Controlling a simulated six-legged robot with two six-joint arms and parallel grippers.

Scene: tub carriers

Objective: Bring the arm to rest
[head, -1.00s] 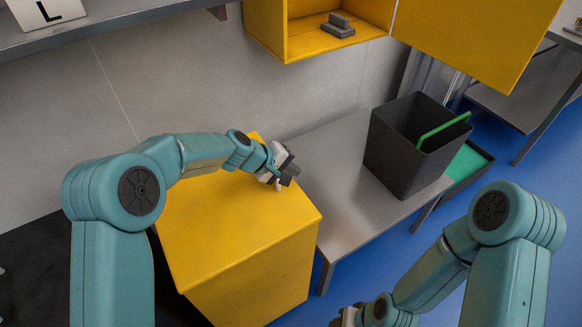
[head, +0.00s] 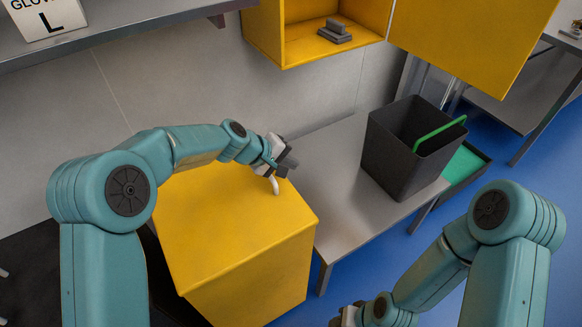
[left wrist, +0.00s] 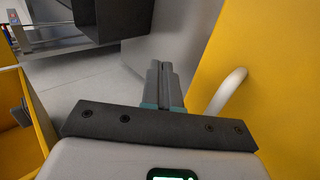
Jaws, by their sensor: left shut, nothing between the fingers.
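My left gripper (head: 287,164) is above the far right part of the top of a yellow box (head: 230,220). It also shows in the left wrist view (left wrist: 163,68), with its fingers together and nothing between them. A white curved handle (head: 274,185) on the yellow box lies just below the gripper; in the left wrist view the handle (left wrist: 228,90) is to the right of the fingers, apart from them. My right gripper (head: 347,316) is at the bottom edge of the head view, partly cut off, and its fingers cannot be made out.
A dark tub (head: 400,160) with a green handle (head: 440,134) stands on a grey bench (head: 335,215) at the right. An open yellow wall cabinet (head: 290,30) holds a grey object (head: 335,32). A shelf (head: 110,35) at upper left bears a box marked L (head: 45,17).

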